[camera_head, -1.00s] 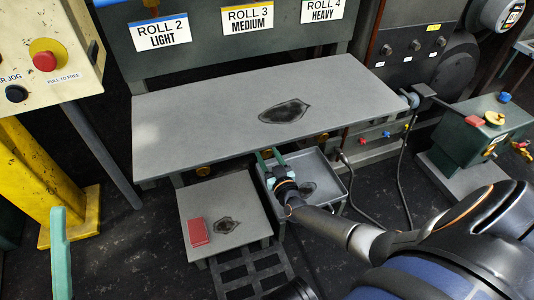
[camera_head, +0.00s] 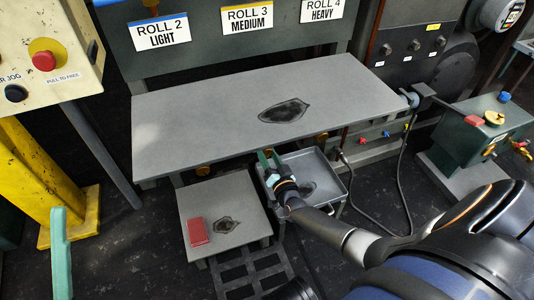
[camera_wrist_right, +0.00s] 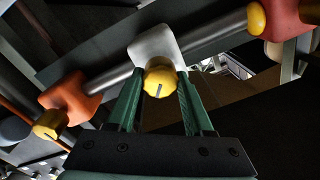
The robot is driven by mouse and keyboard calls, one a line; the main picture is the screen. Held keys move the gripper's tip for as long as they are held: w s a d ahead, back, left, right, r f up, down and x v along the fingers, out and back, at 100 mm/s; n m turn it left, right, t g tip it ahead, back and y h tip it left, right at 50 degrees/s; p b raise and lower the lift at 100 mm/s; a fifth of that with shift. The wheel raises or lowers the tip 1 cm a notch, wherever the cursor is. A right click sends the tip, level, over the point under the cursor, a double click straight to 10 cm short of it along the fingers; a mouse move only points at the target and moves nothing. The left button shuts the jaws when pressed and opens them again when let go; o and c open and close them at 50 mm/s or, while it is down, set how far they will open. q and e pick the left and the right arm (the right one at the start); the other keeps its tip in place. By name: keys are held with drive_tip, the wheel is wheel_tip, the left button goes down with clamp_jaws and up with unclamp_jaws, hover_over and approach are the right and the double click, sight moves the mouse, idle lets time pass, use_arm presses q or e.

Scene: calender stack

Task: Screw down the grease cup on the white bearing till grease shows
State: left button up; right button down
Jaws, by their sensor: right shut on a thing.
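The white bearing (camera_wrist_right: 155,42) sits on a grey shaft in the right wrist view. Its yellow grease cup (camera_wrist_right: 160,80), with a dark line on its face, is between the two green fingers of my right gripper (camera_wrist_right: 160,98), which is shut on it. No grease shows around the cup from here. In the head view my right gripper (camera_head: 268,158) reaches under the front edge of the grey table, which hides the white bearing. A teal finger (camera_head: 60,250) at the lower left appears to be part of my left gripper; its opening cannot be told.
Orange (camera_wrist_right: 72,98) and red (camera_wrist_right: 290,20) bearings with yellow cups flank the white one. A grey tray (camera_head: 333,168) lies below my right gripper. A red box (camera_head: 197,232) rests on a low step (camera_head: 225,190). The grey table (camera_head: 200,115) overhangs this area.

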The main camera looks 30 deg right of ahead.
idle(0.4)
drive_tip(key=shift+c, duration=1.4)
unclamp_jaws()
drive_tip(key=shift+s+a+p, duration=0.1)
drive_tip(key=shift+s+p, duration=0.25)
drive_tip(key=shift+s, duration=0.2)
use_arm(q)
drive_tip(key=r+p, duration=0.2)
drive_tip(key=r, duration=0.1)
drive_tip(key=r+p, duration=0.2)
drive_tip(key=shift+s+a+r, duration=0.1)
drive_tip(key=shift+a+r, duration=0.05)
drive_tip(key=shift+a, duration=0.2)
use_arm(e)
drive_tip(key=v, duration=1.1)
drive_tip(key=shift+s, duration=0.2)
use_arm(q)
drive_tip(key=shift+n, duration=0.3)
use_arm(e)
drive_tip(key=shift+a, duration=0.1)
